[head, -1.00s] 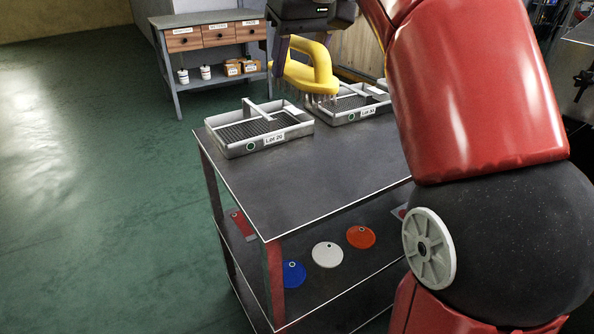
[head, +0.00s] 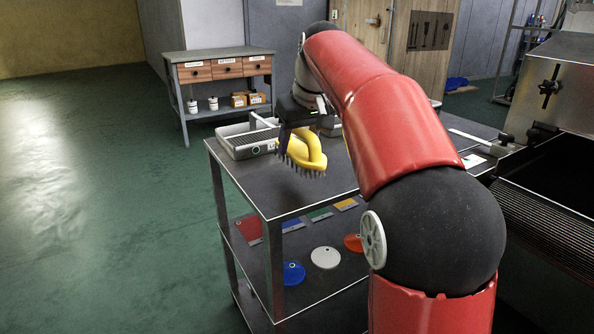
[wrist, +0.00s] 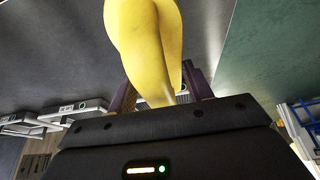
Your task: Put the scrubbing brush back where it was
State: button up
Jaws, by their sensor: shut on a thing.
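The yellow scrubbing brush (head: 306,152) is in my gripper (head: 300,133), bristles pointing down. My gripper is shut on its handle and holds it above the near part of the trolley's top (head: 270,190). The brush also shows large in the wrist view (wrist: 147,45), between the two fingers. A tray (head: 240,143) stands behind the brush on the trolley's far left; the brush and gripper hide part of it. My arm hides part of the trolley's top.
The trolley's lower shelf holds a blue disc (head: 293,273), a white disc (head: 326,258), an orange disc (head: 353,243) and several coloured cards (head: 248,229). A workbench with drawers (head: 226,69) stands behind. Dark machinery (head: 560,190) is at the right. The floor at left is clear.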

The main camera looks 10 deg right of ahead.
aim_at(301, 150)
jog(key=shift+f+b, duration=2.05)
jog(key=shift+f, duration=0.15)
jog(key=shift+f, duration=0.15)
jog(key=o, duration=1)
jog(key=p+v, duration=0.3)
jog(key=v, duration=0.9)
jog(key=shift+p, duration=0.3)
jog(key=shift+s, duration=0.1)
